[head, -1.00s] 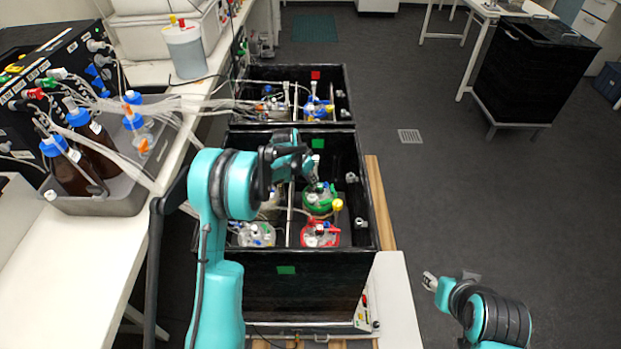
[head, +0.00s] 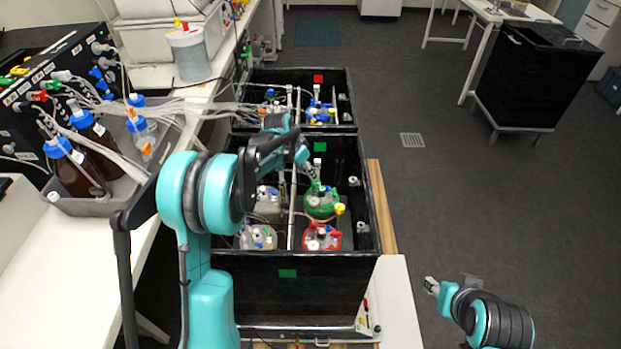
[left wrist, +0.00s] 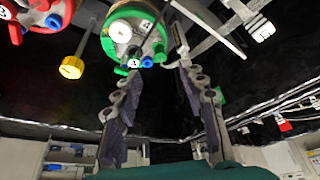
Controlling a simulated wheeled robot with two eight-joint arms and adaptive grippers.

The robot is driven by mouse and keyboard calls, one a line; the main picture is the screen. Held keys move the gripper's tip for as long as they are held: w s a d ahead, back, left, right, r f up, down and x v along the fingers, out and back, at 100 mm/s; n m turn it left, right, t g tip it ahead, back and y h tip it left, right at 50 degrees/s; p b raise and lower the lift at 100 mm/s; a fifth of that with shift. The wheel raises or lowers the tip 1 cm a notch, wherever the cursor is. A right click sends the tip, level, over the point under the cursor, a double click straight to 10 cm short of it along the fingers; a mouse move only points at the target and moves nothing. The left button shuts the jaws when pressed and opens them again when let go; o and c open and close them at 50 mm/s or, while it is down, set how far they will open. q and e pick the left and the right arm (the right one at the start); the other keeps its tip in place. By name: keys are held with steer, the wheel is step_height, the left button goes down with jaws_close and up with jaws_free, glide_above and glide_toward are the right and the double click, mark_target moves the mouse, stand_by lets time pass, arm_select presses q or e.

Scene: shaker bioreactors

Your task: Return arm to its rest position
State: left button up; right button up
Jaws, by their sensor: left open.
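My left arm (head: 205,195) reaches from the left over the near black shaker box. Its gripper (head: 313,173) is just above the green-capped vessel (head: 322,203). In the left wrist view, my left gripper (left wrist: 160,80) has its fingers spread with nothing held between them. The green-capped vessel (left wrist: 135,28) shows beyond the fingertips; whether they touch it I cannot tell. My right gripper (head: 432,286) is small at the lower right, over the floor and away from the boxes; its jaws are too small to read.
The near box (head: 290,290) also holds a red-capped vessel (head: 321,237) and clear vessels. A second box (head: 335,78) stands behind it. Tubes run left to a bench with brown bottles (head: 98,140).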

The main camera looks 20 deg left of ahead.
arm_select(q)
steer(key=shift+v, duration=1.9)
steer(key=s+d+r+n+t+y, duration=0.1)
steer(key=s+d+r, duration=0.1)
steer(key=s+r, duration=0.45)
steer(key=s+d+r+n, duration=0.2)
steer(key=s+r, duration=0.1)
steer(key=s, duration=0.6)
steer(key=s+d+f+n+t, duration=0.1)
steer(key=s, duration=0.7)
steer(key=s+f+n+t+y, duration=0.1)
steer(key=s+f, duration=0.1)
steer(key=s, duration=0.6)
steer(key=shift+s+d+f+n, duration=0.2)
steer(key=shift+s+d+n, duration=0.1)
steer(key=shift+d+n, duration=0.1)
